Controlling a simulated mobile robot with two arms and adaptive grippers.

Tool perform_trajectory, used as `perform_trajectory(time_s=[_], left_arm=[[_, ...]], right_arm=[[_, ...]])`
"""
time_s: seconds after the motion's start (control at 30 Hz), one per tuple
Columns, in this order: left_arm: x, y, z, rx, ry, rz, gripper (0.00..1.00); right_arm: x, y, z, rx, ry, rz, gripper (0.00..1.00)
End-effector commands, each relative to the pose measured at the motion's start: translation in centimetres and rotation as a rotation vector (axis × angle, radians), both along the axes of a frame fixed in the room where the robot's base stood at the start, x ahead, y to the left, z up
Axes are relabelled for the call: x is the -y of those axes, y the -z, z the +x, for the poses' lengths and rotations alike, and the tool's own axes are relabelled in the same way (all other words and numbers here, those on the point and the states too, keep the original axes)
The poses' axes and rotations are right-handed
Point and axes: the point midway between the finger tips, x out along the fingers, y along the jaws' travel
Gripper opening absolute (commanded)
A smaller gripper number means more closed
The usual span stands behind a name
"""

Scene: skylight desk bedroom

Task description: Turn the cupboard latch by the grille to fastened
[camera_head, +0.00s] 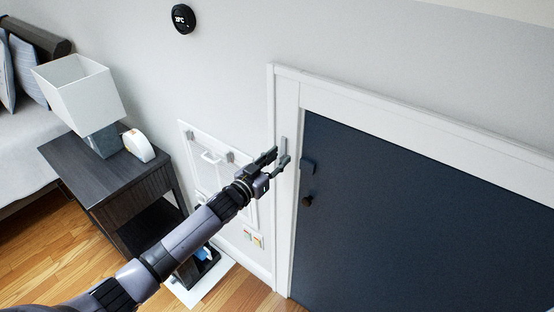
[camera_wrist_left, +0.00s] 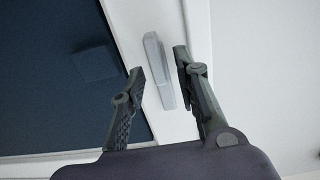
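The latch (camera_head: 284,146) is a light grey bar on the white frame of the dark blue cupboard door (camera_head: 420,220). It stands upright along the frame and does not reach across onto the door. A small dark catch (camera_head: 308,166) sits on the door's left edge, beside the latch. My left gripper (camera_head: 278,158) is open at the latch. In the left wrist view the latch bar (camera_wrist_left: 158,68) lies between the two spread fingers, with a gap to each side; whether a finger touches it I cannot tell. The catch shows as a dark square (camera_wrist_left: 95,63). My right gripper is out of view.
A white wall panel (camera_head: 185,130) with a handle is left of the frame, partly behind my left arm. A dark knob (camera_head: 307,201) is below the catch. A dark nightstand (camera_head: 70,158) with a lamp (camera_head: 80,90) stands at left. The wall above is clear except a round black thermostat (camera_head: 183,19).

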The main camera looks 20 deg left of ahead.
Motion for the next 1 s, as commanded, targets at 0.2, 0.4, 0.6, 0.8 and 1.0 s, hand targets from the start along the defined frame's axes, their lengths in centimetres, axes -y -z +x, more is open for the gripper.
perform_trajectory(time_s=[0.2,0.4,0.6,0.8,1.0], left_arm=[[-0.03,0.01,-0.02,0.0,0.0,0.0,0.13],[-0.03,0.0,-0.03,0.0,0.0,0.0,0.0],[-0.03,0.0,-0.03,0.0,0.0,0.0,0.0],[-0.04,0.0,-0.03,0.0,0.0,0.001,0.0],[-0.04,0.0,-0.03,0.0,0.0,0.0,0.0]], right_arm=[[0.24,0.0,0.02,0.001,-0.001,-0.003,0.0],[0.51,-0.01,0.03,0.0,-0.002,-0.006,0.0],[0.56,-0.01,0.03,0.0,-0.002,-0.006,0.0],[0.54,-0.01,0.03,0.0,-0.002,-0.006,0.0],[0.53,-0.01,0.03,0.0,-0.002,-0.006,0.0]])
